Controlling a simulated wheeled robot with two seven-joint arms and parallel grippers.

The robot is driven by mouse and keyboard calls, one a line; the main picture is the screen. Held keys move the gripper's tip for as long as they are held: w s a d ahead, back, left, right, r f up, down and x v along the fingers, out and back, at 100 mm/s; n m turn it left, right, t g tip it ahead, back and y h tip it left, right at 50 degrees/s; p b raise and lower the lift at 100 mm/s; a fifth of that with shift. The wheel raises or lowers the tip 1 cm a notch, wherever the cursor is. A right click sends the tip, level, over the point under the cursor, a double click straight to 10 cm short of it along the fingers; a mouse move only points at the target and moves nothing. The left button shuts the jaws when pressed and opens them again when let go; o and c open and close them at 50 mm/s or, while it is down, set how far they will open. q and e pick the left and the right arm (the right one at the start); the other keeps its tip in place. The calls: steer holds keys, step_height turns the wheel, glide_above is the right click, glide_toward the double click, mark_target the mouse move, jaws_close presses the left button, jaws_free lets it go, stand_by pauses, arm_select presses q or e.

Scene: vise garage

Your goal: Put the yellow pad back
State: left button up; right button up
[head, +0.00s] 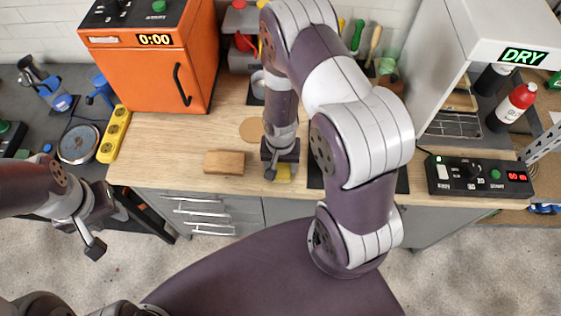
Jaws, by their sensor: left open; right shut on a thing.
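The yellow pad (284,172) is at the front edge of the wooden worktop, under my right gripper. My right gripper (280,168) points down and is shut on the pad. Much of the pad is hidden by the gripper, and I cannot tell whether it touches the worktop. My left gripper (94,243) is open and empty, out in front of the worktop at the lower left, over the floor.
A wooden block (224,163) lies left of the pad. A round cork-coloured disc (252,130) lies behind. An orange oven (150,55) stands back left, a yellow power strip (114,134) beside it. A control box (478,176) and white dryer cabinet (490,30) stand right.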

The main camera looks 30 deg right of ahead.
steer(key=o, duration=1)
steer(key=shift+f, duration=0.15)
